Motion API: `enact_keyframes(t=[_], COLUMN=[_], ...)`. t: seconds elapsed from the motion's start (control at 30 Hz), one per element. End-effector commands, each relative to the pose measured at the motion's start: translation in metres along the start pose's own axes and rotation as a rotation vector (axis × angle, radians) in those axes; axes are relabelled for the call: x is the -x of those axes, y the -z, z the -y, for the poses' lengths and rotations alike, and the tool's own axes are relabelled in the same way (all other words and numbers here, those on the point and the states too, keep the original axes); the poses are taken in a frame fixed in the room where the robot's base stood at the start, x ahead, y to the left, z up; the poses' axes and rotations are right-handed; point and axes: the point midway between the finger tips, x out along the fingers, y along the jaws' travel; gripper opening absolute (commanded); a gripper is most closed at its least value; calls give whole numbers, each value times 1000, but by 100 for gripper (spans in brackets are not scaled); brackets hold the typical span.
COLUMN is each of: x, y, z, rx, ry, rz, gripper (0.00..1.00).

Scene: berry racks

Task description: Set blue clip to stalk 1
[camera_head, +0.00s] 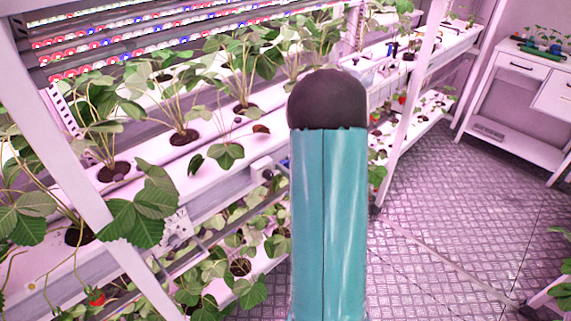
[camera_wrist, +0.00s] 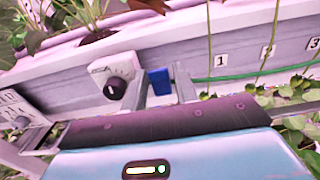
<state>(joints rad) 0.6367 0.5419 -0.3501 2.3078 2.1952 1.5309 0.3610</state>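The blue clip (camera_wrist: 160,81) shows in the wrist view between the two fingertips of my gripper (camera_wrist: 161,88), which appear to close on it from both sides. A thin stalk (camera_wrist: 209,42) hangs down the rack's pale front just left of the label 1 (camera_wrist: 221,61). The clip is to the left of this stalk and apart from it in the picture. In the head view my teal arm link fills the middle, and the gripper and clip are hidden.
A black dial (camera_wrist: 114,88) on the rack front is left of the fingers. A green line (camera_wrist: 235,77) runs along the front below the labels. Strawberry plants (camera_head: 185,133) grow in the white trough in the head view. The metal floor (camera_head: 440,230) at right is largely clear.

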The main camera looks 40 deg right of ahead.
Motion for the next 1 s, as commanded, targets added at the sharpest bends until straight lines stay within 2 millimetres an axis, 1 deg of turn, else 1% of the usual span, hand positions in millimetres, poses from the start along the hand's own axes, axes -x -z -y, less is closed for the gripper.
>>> enact_keyframes(t=[0.03, 0.13, 0.4, 0.43, 0.5, 0.57, 0.73, 0.77, 0.87, 1.0], x=[-6, -12, -13, -13, -13, -13, -13, -13, -13, -12], y=[0, 0, 0, 0, 0, 0, 0, 0, 0, 1], z=[0, 0, 0, 0, 0, 0, 1, 2, 15, 44], rx=[1, 1, 0, 0, 0, 0, 0, 0, 0, 0], ry=[-3, -2, -1, -1, -1, -1, 0, 0, 2, 3], rz=[1, 1, 1, 1, 1, 1, 1, 1, 1, 0], gripper=[29, 29, 29, 25, 11, 0, 0, 0, 0, 0])
